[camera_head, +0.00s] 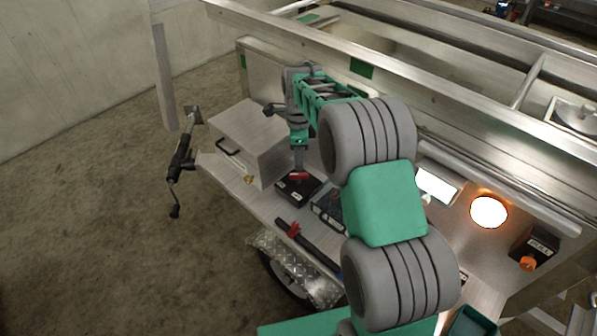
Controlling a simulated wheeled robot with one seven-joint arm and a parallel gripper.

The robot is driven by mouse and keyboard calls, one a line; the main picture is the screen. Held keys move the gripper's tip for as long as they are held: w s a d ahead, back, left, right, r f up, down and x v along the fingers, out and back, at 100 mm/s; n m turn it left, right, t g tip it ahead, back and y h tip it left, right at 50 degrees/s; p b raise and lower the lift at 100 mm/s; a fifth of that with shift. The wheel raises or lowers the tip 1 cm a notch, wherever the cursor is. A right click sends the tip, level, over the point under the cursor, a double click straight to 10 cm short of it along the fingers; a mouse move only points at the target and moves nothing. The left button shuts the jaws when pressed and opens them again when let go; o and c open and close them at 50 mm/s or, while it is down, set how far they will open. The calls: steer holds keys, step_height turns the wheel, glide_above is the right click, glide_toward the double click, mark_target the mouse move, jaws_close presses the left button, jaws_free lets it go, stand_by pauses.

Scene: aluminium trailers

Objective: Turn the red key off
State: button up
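The red key (298,176) sits on top of a black box (292,191) on the trailer's metal shelf, just left of the picture's middle. My gripper (299,164) points down from above, with its tips right over or at the red key. I cannot tell whether they touch it. The fingers are small and dark here, so whether they are open or shut on the key does not show. My arm comes from the lower right and hides part of the shelf.
A metal box with a black handle (248,140) stands left of the key. A black bar with a red part (293,229) lies in front. A dark device (328,209) is to the right. An orange knob (527,264) and a glowing round lamp (488,212) are farther right. Open floor lies left.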

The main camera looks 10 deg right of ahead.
mark_target(299, 174)
step_height(299, 174, down, 6)
steer(key=shift+f, duration=0.1)
steer(key=shift+c, duration=0.4)
jaws_close()
